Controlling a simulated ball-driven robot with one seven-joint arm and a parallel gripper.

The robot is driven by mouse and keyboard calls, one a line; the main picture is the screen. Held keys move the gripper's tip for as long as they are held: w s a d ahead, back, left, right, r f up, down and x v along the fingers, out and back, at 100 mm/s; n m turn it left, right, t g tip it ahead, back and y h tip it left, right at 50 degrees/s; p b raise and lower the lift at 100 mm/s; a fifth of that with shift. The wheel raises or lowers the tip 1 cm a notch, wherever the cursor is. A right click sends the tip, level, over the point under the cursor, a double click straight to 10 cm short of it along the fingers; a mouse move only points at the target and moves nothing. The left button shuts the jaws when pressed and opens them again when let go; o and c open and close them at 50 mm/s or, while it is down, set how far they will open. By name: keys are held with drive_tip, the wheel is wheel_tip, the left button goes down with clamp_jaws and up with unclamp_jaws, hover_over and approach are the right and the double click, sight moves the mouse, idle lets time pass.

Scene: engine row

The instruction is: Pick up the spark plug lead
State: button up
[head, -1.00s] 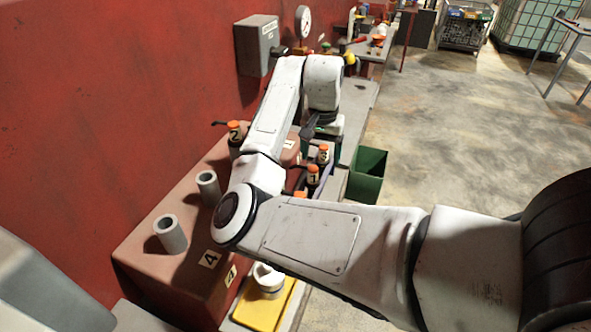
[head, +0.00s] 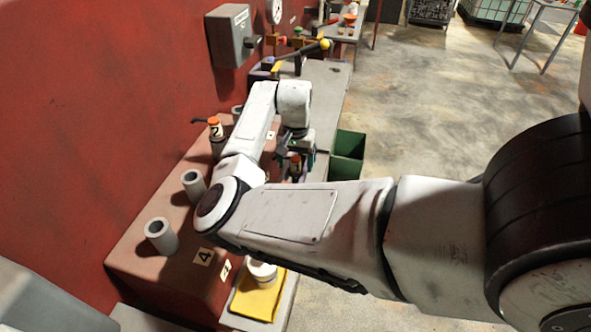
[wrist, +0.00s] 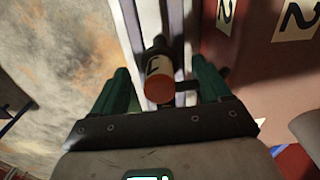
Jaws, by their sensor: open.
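In the wrist view, a spark plug lead (wrist: 158,82) with an orange cap and a pale number label lies between the two green fingers of my open gripper (wrist: 160,80). The label looks like a 1, but is partly turned away. Whether the fingers touch the lead cannot be told. In the head view my gripper (head: 303,163) is low beside the engine block, and an orange-capped lead (head: 295,164) shows partly behind it. Another lead (head: 215,130), marked 2, stands on the block against the red wall.
The red-brown block (head: 150,255) bears open grey tubes (head: 161,236) and number tags. A yellow cloth (head: 258,297) with a white item lies at the front. A green bin (head: 347,150) stands on the floor to the right. A grey box (head: 229,38) hangs on the wall.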

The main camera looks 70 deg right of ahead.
drive_tip(key=shift+f, duration=0.6)
drive_tip(key=shift+c, duration=0.3)
drive_tip(key=c, duration=1)
drive_tip(key=shift+c, duration=0.2)
drive_tip(key=shift+r, duration=0.15)
